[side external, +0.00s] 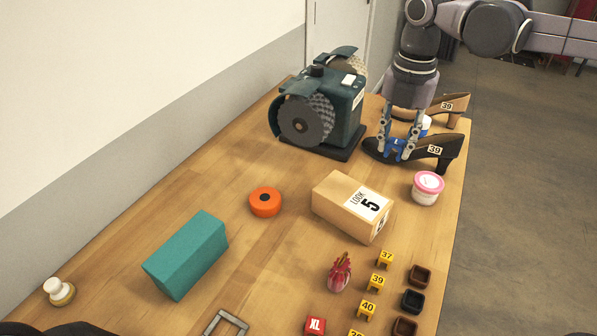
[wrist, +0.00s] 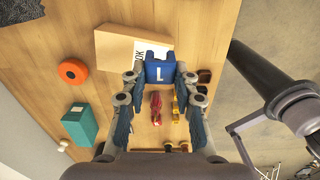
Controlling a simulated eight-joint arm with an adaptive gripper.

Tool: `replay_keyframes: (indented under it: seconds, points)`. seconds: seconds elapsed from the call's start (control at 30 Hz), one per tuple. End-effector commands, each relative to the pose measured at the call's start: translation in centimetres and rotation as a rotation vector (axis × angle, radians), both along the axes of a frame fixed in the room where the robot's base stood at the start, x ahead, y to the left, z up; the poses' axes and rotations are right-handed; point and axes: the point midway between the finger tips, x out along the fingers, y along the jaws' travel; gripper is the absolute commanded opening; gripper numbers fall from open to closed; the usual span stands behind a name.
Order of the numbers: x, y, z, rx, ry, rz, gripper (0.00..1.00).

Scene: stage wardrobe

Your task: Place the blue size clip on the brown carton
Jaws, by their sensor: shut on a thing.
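The blue size clip (side external: 397,144) carries a white L and is held between the fingers of my gripper (side external: 396,153). In the wrist view the clip (wrist: 160,73) sits between the two fingertips (wrist: 160,78), with its L facing the camera. The brown carton (side external: 335,207), with a white "LOOK 5" label, lies on the table below and left of my gripper in the side view. In the wrist view the carton (wrist: 112,50) is past the fingertips, partly hidden by the clip. The clip appears apart from the carton.
A pink-lidded jar (side external: 427,187) is right of the carton. An orange disc (side external: 265,201), a teal box (side external: 187,254) and several yellow clips (side external: 378,282) lie around.

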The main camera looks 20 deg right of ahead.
Motion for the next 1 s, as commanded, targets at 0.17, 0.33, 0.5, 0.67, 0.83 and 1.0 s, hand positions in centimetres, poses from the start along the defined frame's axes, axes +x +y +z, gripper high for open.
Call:
replay_keyframes:
  seconds: [0.17, 0.33, 0.5, 0.67, 0.83, 1.0]
  points:
    - [0.0, -4.0, 1.3, 0.000, 0.001, 0.024, 0.18]
    - [0.1, -3.9, 1.1, 0.000, 0.002, 0.037, 0.18]
    - [0.3, -0.7, -0.8, -0.001, 0.001, 0.041, 0.18]
    - [0.6, 2.4, -2.7, -0.001, 0.001, 0.040, 0.18]
    - [0.8, 5.3, -4.5, -0.001, 0.001, 0.038, 0.18]
    - [0.9, 6.7, -5.3, -0.001, 0.001, 0.035, 0.18]
